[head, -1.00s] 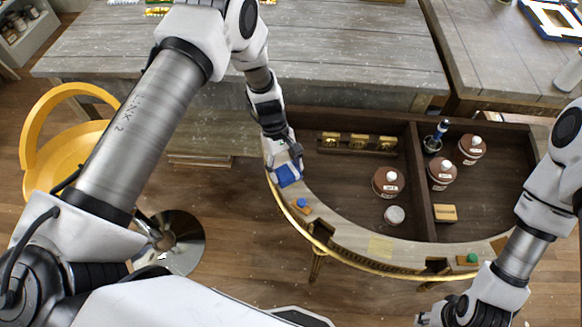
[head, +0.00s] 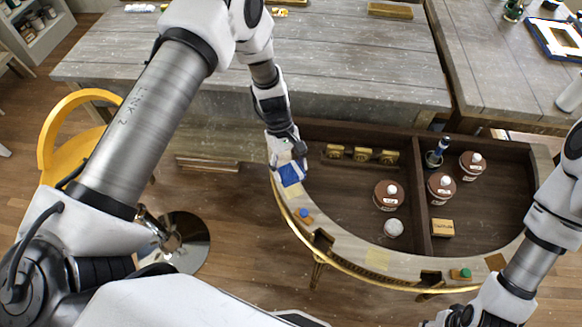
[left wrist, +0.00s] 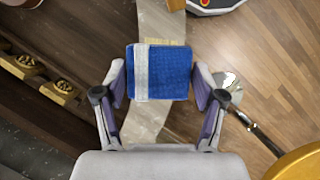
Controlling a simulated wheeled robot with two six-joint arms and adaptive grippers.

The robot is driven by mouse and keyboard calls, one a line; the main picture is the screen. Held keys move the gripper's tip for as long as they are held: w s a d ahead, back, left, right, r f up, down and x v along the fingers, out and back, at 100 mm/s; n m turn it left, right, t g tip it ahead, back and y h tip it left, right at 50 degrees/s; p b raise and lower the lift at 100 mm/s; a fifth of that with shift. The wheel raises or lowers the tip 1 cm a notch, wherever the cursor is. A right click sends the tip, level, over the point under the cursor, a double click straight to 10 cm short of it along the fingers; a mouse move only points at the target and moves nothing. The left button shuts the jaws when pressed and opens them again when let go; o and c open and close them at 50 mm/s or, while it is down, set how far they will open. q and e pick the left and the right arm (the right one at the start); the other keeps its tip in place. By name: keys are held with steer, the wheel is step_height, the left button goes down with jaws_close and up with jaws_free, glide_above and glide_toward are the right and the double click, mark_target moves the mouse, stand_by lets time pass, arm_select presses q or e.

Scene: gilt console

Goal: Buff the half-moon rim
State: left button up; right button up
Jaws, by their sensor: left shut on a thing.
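The half-moon console's pale curved rim (head: 343,241) has a gilt outer edge and runs around dark open compartments. My left gripper (head: 288,160) is over the rim's left end, shut on a blue pad (head: 291,174). In the left wrist view the pad (left wrist: 170,73) has a pale strip on one side and sits between both fingers (left wrist: 161,82), above the rim (left wrist: 151,110). I cannot tell whether it touches the rim. My right gripper (head: 452,318) is partly cut off at the bottom edge, and its jaws are unclear.
Small blue (head: 304,214) and green (head: 464,273) pieces sit along the rim. A yellow chair (head: 75,120) stands left. A grey table (head: 350,65) lies behind.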

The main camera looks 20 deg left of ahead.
arm_select(q)
steer(key=shift+w+r+p, duration=0.1)
steer(key=shift+r+p, duration=0.3)
steer(key=shift+r, duration=0.3)
arm_select(e)
steer(key=shift+w+r, duration=0.15)
steer(key=shift+r, duration=0.4)
